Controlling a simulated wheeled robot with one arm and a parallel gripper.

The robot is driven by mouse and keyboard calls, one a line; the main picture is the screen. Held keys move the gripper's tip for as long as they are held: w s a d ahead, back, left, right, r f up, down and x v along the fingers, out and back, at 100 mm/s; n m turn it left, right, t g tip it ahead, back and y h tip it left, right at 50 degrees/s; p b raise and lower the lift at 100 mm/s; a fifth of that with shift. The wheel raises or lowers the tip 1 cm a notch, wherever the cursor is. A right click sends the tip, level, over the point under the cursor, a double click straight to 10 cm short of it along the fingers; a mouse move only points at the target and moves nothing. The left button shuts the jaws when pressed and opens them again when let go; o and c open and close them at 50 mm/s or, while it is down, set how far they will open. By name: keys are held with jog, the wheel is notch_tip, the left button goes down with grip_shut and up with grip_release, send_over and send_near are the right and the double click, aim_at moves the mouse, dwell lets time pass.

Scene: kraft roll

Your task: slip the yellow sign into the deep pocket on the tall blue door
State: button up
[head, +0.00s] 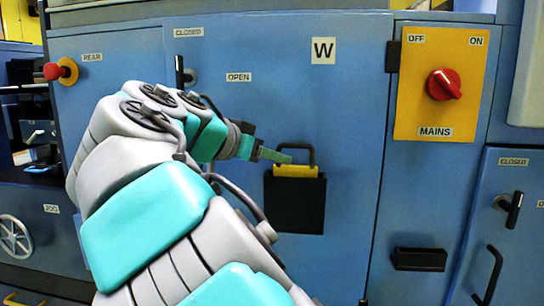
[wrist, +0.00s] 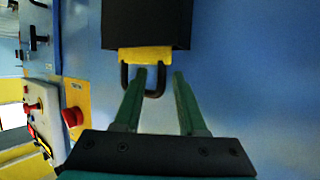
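The black pocket (head: 295,207) is on the tall blue door (head: 262,102) marked W. The yellow sign (head: 296,171) sits in the pocket, with only a yellow strip and its black loop handle (head: 311,153) showing above the rim. The rest of the sign is hidden in the pocket. My gripper (head: 284,158) is by the handle. In the wrist view my gripper (wrist: 159,72) has its two green fingers apart with nothing clamped between them. The left fingertip overlaps the handle loop, and the right one is beside it. I cannot tell whether they touch.
A yellow mains panel with a red rotary switch (head: 443,85) is right of the door. A black door handle (head: 184,76) is at the upper left, and a red rear button (head: 53,71) further left. A black recessed pull (head: 419,259) is at the lower right. The door around the pocket is bare.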

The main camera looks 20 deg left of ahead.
jog(key=v, duration=0.8)
jog(key=shift+p, duration=0.3)
jog(key=shift+w, duration=0.1)
dwell(0.4)
